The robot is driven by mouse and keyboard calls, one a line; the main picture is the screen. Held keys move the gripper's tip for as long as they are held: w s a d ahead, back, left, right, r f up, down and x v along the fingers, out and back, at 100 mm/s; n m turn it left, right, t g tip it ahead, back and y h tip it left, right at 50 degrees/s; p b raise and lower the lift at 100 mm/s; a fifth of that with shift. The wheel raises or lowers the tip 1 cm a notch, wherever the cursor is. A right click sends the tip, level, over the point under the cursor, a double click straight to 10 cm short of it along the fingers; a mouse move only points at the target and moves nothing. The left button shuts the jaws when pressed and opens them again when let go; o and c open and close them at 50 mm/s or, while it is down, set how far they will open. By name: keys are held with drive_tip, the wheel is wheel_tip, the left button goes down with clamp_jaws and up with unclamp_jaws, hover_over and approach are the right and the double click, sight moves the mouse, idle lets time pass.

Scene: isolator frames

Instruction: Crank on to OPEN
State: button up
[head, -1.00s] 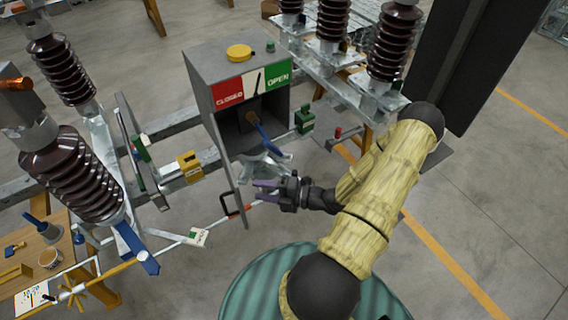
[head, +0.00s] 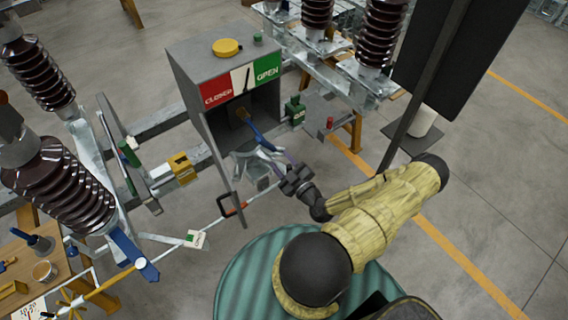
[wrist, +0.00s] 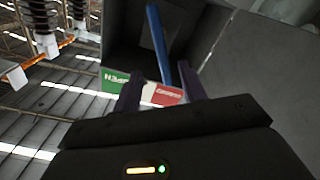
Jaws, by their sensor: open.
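The grey drive box (head: 187,75) stands open at the front in the head view. Its label has a red CLOSED field (head: 217,91) and a green OPEN field (head: 267,67), with a dark pointer (head: 246,78) on the white strip between them. The crank's blue handle (head: 257,133) slants down and out of the box opening. My gripper (head: 285,171) is below the handle's lower end. In the wrist view the blue handle (wrist: 159,45) runs down toward the space between the open fingers (wrist: 160,88). I cannot tell whether they touch it.
Green (head: 295,110) and yellow (head: 182,168) blocks sit on either side. Brown insulators (head: 65,185) stand left.

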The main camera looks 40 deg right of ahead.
sight(268, 147)
drive_tip(key=w, duration=0.9)
drive_tip(key=shift+w, duration=0.4)
clamp_jaws()
idle(0.4)
idle(0.8)
